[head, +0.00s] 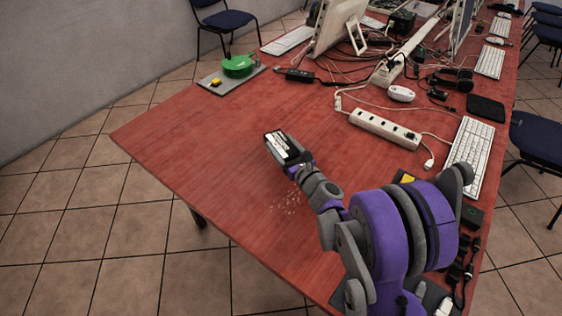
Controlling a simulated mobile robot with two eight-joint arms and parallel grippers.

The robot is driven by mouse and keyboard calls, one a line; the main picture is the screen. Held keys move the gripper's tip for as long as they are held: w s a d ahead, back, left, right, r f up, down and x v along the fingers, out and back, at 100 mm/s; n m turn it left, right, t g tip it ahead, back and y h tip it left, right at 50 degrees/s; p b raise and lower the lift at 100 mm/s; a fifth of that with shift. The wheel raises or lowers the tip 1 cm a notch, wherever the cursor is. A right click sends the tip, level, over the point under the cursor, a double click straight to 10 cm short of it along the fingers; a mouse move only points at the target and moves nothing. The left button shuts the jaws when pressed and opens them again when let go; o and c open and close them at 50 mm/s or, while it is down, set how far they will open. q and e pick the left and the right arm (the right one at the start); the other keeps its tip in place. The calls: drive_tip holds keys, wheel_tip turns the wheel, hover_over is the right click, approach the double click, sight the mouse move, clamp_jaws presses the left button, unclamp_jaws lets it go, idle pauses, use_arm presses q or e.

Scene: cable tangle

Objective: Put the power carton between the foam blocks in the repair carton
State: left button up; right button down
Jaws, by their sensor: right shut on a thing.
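My right gripper (300,168) is over the bare front part of the red table. My left gripper is not in view.
A white power strip (385,130), a mouse (401,94) and a keyboard (470,155) lie on the right. A green object (238,66) sits on a grey board at the left edge. Cables and monitors crowd the back. The table's front left (190,135) is clear.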

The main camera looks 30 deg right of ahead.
drive_tip(key=shift+f+b, duration=0.55)
drive_tip(key=shift+f, duration=1.95)
drive_tip(key=shift+f, duration=0.1)
drive_tip(key=shift+f, duration=0.15)
unclamp_jaws()
drive_tip(key=shift+r, duration=0.2)
